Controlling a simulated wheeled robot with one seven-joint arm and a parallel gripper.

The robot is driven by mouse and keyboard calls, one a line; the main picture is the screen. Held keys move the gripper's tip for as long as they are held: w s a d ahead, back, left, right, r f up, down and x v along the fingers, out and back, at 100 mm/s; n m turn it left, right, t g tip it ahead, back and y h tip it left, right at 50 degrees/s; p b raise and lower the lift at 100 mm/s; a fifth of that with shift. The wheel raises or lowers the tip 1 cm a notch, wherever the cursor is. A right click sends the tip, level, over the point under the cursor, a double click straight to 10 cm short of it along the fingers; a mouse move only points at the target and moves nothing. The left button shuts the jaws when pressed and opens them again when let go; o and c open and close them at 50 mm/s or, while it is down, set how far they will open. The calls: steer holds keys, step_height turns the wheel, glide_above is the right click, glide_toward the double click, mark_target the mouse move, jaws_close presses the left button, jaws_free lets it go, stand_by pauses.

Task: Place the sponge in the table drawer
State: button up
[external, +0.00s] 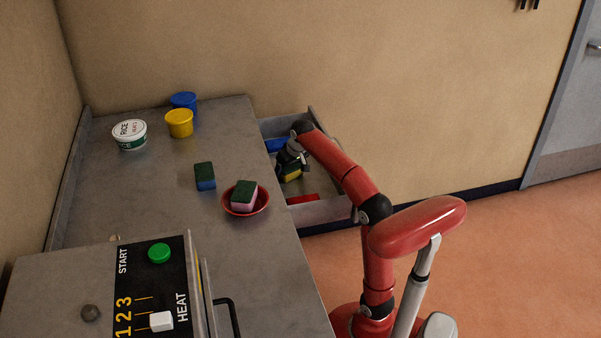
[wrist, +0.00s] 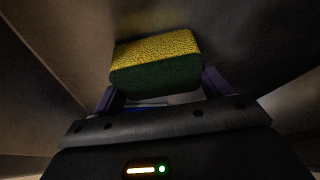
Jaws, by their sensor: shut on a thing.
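My gripper (external: 291,163) is inside the open table drawer (external: 322,211), shut on a yellow and dark green sponge (external: 292,173). In the wrist view the sponge (wrist: 156,64) sits between the two fingers of my gripper (wrist: 160,88), with its yellow side away from the camera and its green side nearer. I cannot tell whether the sponge touches the drawer floor. A blue and green sponge (external: 205,177) lies on the table. A pink and green sponge (external: 244,195) rests in a red bowl (external: 262,206).
The drawer also holds a blue item (external: 275,145) and a red item (external: 302,198). On the table stand a yellow tub (external: 179,124), a blue tub (external: 184,101) and a rice tub (external: 130,134). A device with a green button (external: 159,253) is in the foreground.

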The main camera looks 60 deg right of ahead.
steer(key=shift+f, duration=0.15)
steer(key=o, duration=1)
steer(key=shift+c, duration=0.2)
steer(key=shift+r, duration=0.5)
steer(key=p+v, duration=0.3)
steer(key=v, duration=0.8)
steer(key=shift+s+p, duration=0.3)
